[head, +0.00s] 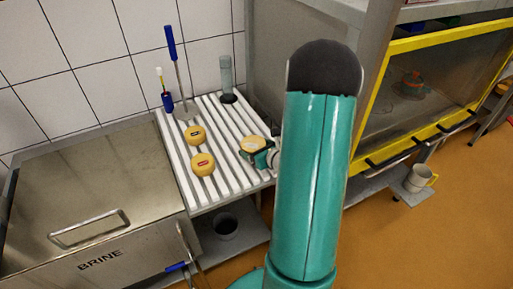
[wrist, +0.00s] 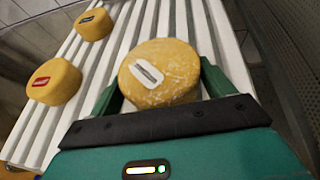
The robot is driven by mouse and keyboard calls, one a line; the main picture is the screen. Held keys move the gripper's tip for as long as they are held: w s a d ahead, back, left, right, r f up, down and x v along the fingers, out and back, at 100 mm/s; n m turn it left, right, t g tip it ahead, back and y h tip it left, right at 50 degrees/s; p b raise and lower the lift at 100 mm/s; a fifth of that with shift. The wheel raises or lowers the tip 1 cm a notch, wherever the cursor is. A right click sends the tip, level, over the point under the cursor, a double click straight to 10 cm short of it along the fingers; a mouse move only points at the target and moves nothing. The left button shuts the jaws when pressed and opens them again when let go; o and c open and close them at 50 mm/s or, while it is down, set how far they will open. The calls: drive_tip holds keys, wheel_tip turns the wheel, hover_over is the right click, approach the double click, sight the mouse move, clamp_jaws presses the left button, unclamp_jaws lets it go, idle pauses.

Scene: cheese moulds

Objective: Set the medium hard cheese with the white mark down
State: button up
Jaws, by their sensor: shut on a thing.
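The medium hard cheese with the white mark (wrist: 163,66) is a yellow round with a white oblong mark on top. My gripper (wrist: 160,88) is shut on it, with one green finger on each side. In the head view the same cheese (head: 253,143) shows at the right part of the white slatted rack (head: 221,181), with my gripper (head: 262,158) at its near right side. The cheese is over the slats; I cannot tell whether it touches them.
Two other yellow cheeses stand on the slats to the left: one with a red mark (head: 203,164) and one with a dark mark (head: 195,135). A clear cylinder (head: 226,78) and a blue-handled tool (head: 173,50) stand at the back. The steel BRINE tank (head: 90,190) adjoins the rack's left.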

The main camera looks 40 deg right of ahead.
drive_tip(key=shift+f, duration=0.1)
drive_tip(key=o, duration=0.9)
